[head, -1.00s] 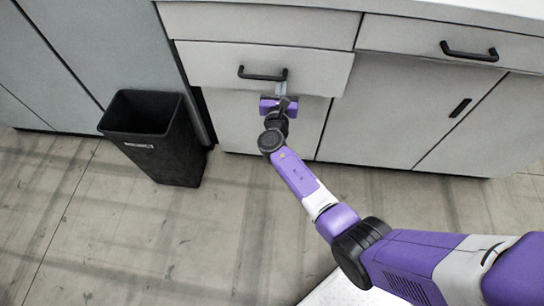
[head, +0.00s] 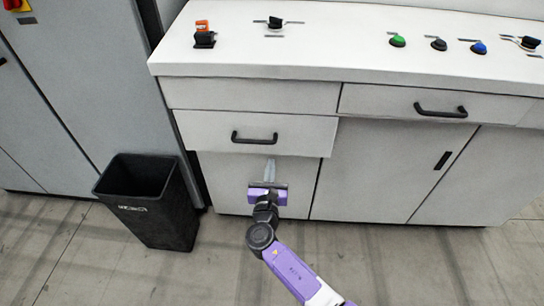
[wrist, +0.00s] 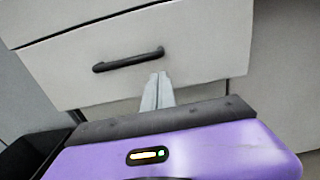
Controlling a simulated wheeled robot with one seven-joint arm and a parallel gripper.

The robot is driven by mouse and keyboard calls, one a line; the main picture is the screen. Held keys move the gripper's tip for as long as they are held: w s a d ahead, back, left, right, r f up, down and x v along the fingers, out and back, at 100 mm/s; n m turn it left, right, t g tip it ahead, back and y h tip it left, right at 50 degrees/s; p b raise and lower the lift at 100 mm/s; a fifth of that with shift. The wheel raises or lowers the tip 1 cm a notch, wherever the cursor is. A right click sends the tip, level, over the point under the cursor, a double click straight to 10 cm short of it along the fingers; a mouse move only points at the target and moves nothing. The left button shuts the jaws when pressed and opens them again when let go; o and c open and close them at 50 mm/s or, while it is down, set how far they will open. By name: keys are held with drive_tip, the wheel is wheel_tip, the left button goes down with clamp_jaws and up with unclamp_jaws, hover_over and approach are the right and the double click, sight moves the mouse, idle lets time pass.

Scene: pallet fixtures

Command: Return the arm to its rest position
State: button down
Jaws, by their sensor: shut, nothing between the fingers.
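My gripper (head: 270,164) has its two thin grey fingers together with nothing between them. It is in front of the cabinet's lower left front, below the black handle (head: 254,138) of a grey drawer (head: 300,135). That drawer looks pulled out a little. In the wrist view the closed fingertips (wrist: 159,78) point toward the drawer front, just below and right of its handle (wrist: 128,61). The fingers appear apart from the handle; I cannot tell how far. My purple and black arm reaches up from the bottom of the head view, stretched out forward.
A black bin (head: 150,200) stands on the floor left of the cabinet. The white countertop (head: 330,45) carries an orange-and-black switch (head: 204,36) and several knobs and buttons. Another drawer handle (head: 441,110) is at the right. The floor before the cabinet looks clear.

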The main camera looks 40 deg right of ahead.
drive_tip(key=shift+v, duration=2.25)
drive_tip(key=shift+w, duration=0.1)
drive_tip(key=s+a+f+m+t+y, duration=0.1)
drive_tip(key=s+a+m+t+y, duration=0.1)
drive_tip(key=s+a+m+y, duration=0.95)
drive_tip(key=s+a+r+m, duration=0.1)
drive_tip(key=s+r+m, duration=0.3)
drive_tip(key=s, duration=0.4)
drive_tip(key=s+a+r+m+y, duration=0.1)
drive_tip(key=s+r+m, duration=0.4)
drive_tip(key=s, duration=0.4)
drive_tip(key=s+a+r+m, duration=0.1)
drive_tip(key=s+r+m, duration=0.4)
drive_tip(key=s, duration=0.4)
drive_tip(key=shift+a+r+m+p, duration=0.2)
drive_tip(key=shift+m+p, duration=0.1)
drive_tip(key=shift+m, duration=0.45)
